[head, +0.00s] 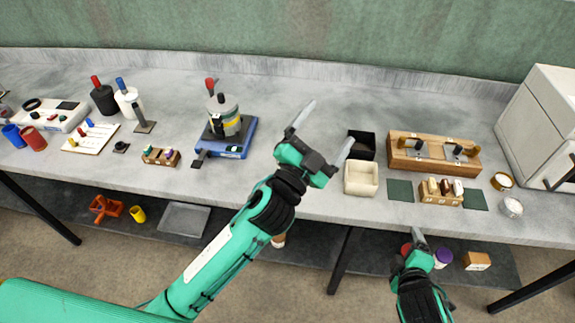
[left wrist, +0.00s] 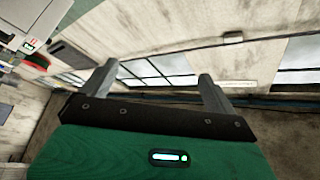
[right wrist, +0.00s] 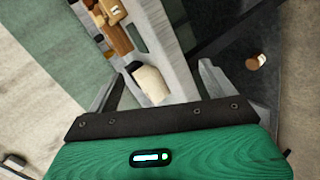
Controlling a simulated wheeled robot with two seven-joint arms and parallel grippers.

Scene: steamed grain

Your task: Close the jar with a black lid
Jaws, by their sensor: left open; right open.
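A small pale, clear-looking jar (head: 512,207) stands at the table's front right edge. Its lid cannot be made out. My left gripper (head: 323,133) is open and empty, raised over the middle of the table. It also shows open in the left wrist view (left wrist: 158,74). My right gripper (head: 414,244) is open and empty, before the table's front edge.
A wooden holder (head: 440,198) with several pieces sits between green mats left of the jar. A gold-rimmed dish (head: 502,181) lies just behind the jar. A white cabinet (head: 545,115) stands at the right. A cream box (head: 361,180) and blue-based device (head: 226,138) stand further left.

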